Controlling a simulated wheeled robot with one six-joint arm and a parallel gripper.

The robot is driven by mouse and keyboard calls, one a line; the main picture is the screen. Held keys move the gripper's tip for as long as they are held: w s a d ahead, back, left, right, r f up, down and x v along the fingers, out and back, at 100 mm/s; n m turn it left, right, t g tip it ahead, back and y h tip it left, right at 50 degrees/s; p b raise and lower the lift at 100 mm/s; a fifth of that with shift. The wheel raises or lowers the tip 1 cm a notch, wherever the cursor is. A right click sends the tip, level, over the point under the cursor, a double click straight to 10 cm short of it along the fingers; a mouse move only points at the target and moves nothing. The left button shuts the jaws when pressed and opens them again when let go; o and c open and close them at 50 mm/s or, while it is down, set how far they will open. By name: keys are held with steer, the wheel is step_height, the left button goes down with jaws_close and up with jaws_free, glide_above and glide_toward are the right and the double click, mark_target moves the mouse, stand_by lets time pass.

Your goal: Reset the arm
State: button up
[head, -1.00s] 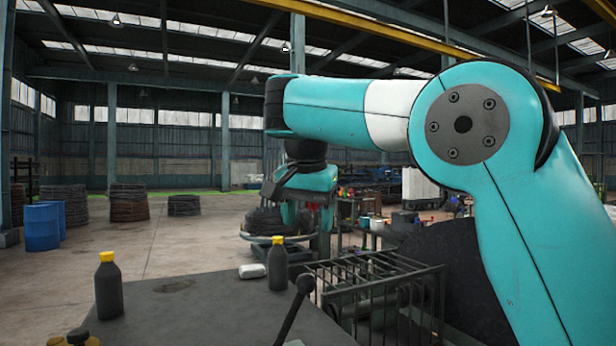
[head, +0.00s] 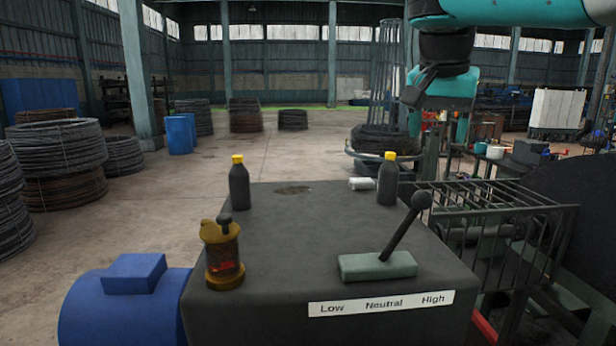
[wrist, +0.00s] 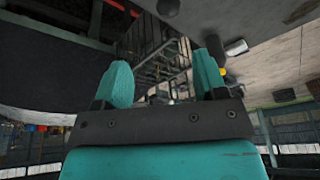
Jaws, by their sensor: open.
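My gripper (wrist: 163,78) shows in the wrist view with its two teal fingers spread apart and nothing between them. In the head view my teal arm (head: 520,12) reaches in from the upper right. My dark wrist (head: 445,48) hangs down beyond the right back part of the machine housing (head: 300,225), and the fingertips cannot be made out there. A lever (head: 402,228) with a round black knob stands on a grey-green base on the housing, tilted right towards the "High" end of the label (head: 380,303). My gripper is well apart from the lever.
Two dark bottles with yellow caps (head: 239,184) (head: 388,180), a white item (head: 361,184) and a brass oiler (head: 223,255) stand on the housing. A metal cage (head: 490,225) lies to its right, a blue motor (head: 120,305) to its left. Wire coils stand behind left.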

steer(key=s+a+f+n+y+b, duration=0.1)
steer(key=s+a+f+n+b, duration=0.15)
steer(key=s+f+n, duration=0.45)
steer(key=s+a+f+n+y+b, duration=0.1)
steer(key=s+f+n+b, duration=0.2)
steer(key=f, duration=0.8)
steer(key=s+a+f+n+g+y+b, duration=0.1)
steer(key=s+a+f+n+y+b, duration=0.1)
steer(key=s+f, duration=0.4)
steer(key=s+a+f+n+g+y+b, duration=0.2)
steer(key=s+a+f, duration=0.3)
steer(key=s, duration=0.6)
steer(key=shift+s+a+f+n+b, duration=0.2)
steer(key=shift+s+f+n+b, duration=0.15)
steer(key=shift+n, duration=0.15)
